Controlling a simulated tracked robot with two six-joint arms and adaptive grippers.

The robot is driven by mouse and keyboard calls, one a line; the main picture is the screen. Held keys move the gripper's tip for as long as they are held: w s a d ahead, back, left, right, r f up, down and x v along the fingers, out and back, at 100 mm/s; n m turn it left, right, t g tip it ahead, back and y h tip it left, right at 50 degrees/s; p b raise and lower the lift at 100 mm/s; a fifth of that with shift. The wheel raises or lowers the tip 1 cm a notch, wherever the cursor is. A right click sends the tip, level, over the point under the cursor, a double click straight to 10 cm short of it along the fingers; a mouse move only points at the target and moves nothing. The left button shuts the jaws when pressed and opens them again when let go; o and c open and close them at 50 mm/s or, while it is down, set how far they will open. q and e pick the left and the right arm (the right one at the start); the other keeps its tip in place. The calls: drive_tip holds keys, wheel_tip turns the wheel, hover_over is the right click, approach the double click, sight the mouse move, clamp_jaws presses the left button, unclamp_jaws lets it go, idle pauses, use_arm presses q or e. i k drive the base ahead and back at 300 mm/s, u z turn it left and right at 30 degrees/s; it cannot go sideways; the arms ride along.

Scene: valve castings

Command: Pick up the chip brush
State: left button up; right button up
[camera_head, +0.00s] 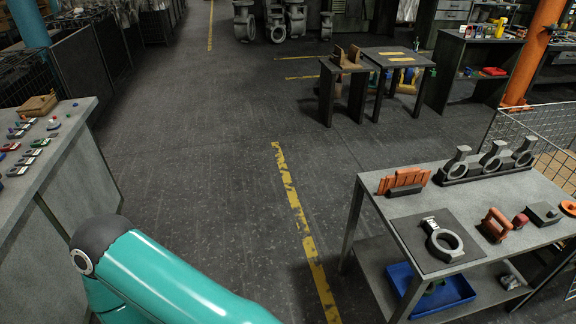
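I cannot make out a chip brush for certain in the head view. Small items (30,143) lie on the left bench, too small to name. Small orange and grey items (496,223) lie on the right workbench (520,259), and none is clearly a brush. One teal link of my own arm shows at the bottom left. Neither of my grippers is in view.
The right workbench also holds a row of grey valve castings (487,163), an orange slotted piece (404,181) and a casting on a dark mat (443,240). A blue tray (432,300) sits on its lower shelf. Open floor with a yellow line (290,195) lies between the benches.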

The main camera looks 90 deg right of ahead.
sight(488, 225)
drive_tip(key=z, duration=0.45)
drive_tip(key=k, duration=2.65)
drive_tip(key=z, duration=1.45)
drive_tip(key=i, duration=1.05)
drive_tip(key=u, duration=0.05)
